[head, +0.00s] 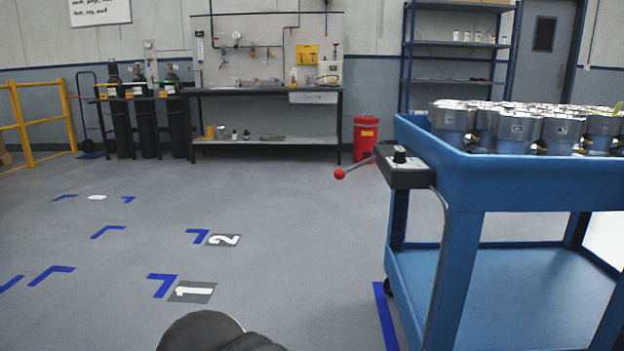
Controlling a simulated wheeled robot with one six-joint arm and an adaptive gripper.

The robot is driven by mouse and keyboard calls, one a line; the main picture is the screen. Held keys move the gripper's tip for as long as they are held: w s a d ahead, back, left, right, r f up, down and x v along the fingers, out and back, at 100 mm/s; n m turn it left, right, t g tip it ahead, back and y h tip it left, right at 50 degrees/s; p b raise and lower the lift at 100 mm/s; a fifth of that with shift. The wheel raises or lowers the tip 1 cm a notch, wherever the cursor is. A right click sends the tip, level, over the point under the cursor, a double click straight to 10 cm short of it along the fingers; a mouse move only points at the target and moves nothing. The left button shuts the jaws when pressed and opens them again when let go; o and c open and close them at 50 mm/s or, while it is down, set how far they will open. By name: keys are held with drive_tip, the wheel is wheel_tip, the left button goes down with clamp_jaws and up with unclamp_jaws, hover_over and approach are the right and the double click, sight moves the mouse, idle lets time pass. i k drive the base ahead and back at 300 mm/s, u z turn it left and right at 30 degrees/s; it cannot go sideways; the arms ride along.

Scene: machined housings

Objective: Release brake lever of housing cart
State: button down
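The blue housing cart (455,270) stands at the right, partly cut off by the frame edge. Several metal housings (515,128) stand in its top tray. A dark brake box (405,172) is mounted on the cart's near left corner, with a black knob on top. The brake lever (358,167) is a thin rod sticking out left from the box and tilting slightly down to a red ball (339,174) at its tip. Nothing touches the lever. My gripper is not in view; a dark rounded part at the bottom edge seems to be mine.
The floor (290,240) left of the cart is clear, with blue corner marks and number plates 1 (192,292) and 2 (222,240). A workbench (265,92), gas cylinders (145,125), a red bin (366,138) and a shelf rack (455,45) line the back wall. A yellow railing (40,120) stands far left.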

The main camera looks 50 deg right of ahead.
sight(339, 174)
drive_tip(key=z, duration=0.1)
drive_tip(key=i, duration=0.65)
drive_tip(key=z, duration=0.8)
drive_tip(key=i, duration=0.35)
drive_tip(key=z, duration=0.4)
